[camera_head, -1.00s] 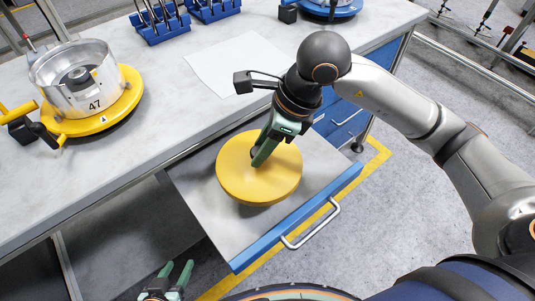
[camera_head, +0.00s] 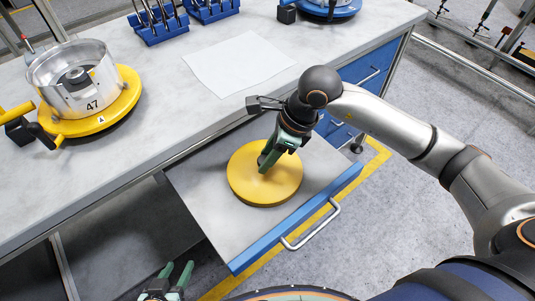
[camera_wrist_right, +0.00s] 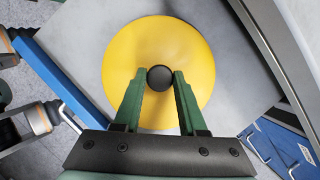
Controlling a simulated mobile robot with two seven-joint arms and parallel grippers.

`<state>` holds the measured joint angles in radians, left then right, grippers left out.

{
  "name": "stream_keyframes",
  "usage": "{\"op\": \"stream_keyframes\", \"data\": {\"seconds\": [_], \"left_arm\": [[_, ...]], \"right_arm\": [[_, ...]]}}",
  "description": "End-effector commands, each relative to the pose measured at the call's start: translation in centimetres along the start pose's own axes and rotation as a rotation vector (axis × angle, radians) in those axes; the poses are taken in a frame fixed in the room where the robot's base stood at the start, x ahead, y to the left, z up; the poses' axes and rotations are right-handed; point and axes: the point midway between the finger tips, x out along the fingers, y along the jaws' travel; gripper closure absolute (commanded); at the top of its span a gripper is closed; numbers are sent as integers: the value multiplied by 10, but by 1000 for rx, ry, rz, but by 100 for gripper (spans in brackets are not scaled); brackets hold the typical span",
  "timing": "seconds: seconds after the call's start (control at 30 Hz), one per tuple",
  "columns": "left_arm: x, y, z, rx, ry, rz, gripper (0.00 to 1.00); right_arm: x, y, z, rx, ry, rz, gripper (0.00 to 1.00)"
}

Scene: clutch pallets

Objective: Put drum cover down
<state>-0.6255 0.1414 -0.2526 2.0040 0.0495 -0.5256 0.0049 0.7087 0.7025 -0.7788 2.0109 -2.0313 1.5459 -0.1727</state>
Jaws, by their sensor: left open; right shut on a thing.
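The drum cover (camera_head: 251,186) is a round yellow disc over the open drawer (camera_head: 216,231) in the head view. It lies flat at the drawer floor, though I cannot tell for certain whether it touches. In the right wrist view the cover (camera_wrist_right: 120,60) has a black knob (camera_wrist_right: 160,78) at its centre. My right gripper (camera_head: 264,167) is shut on this knob; its green fingers (camera_wrist_right: 159,80) stand on both sides of it. The fingers partly hide the cover. My left gripper (camera_head: 177,274) is open and empty at the bottom of the head view, below the drawer.
A metal drum marked 47 (camera_head: 83,88) stands on a yellow round base (camera_head: 126,97) on the workbench (camera_head: 165,130). A white sheet (camera_head: 238,64) lies at the bench's middle. Blue tool racks (camera_head: 158,27) stand behind. The drawer handle (camera_head: 312,225) faces the front.

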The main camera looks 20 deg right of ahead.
Motion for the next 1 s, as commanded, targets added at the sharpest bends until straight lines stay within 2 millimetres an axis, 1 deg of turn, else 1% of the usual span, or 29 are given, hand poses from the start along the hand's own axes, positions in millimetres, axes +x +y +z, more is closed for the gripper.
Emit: {"op": "stream_keyframes", "data": {"seconds": [0.03, 0.2, 0.3, 0.53, 0.67, 0.77, 1.0], "left_arm": [[2, 0, 2, 0, 0, 0, 50], [1, 0, 1, 1, -1, 1, 50], [0, 0, 1, 0, -2, 1, 50], [-1, 1, 4, -1, -7, 1, 50], [-4, 1, 2, -2, -8, 1, 50], [-4, 1, 1, -2, -4, 1, 50], [-6, -1, 0, -2, -5, -5, 50]], "right_arm": [[2, 0, -1, 0, 0, 0, 58], [1, 0, 0, 0, 0, 0, 39], [1, 0, 0, 0, 0, 0, 29], [0, 0, 0, 0, 0, 0, 29], [-6, 0, 1, 0, 0, -2, 29], [-23, -2, 1, 0, -2, -6, 29], [-76, -1, 1, 0, -1, -6, 29]]}}
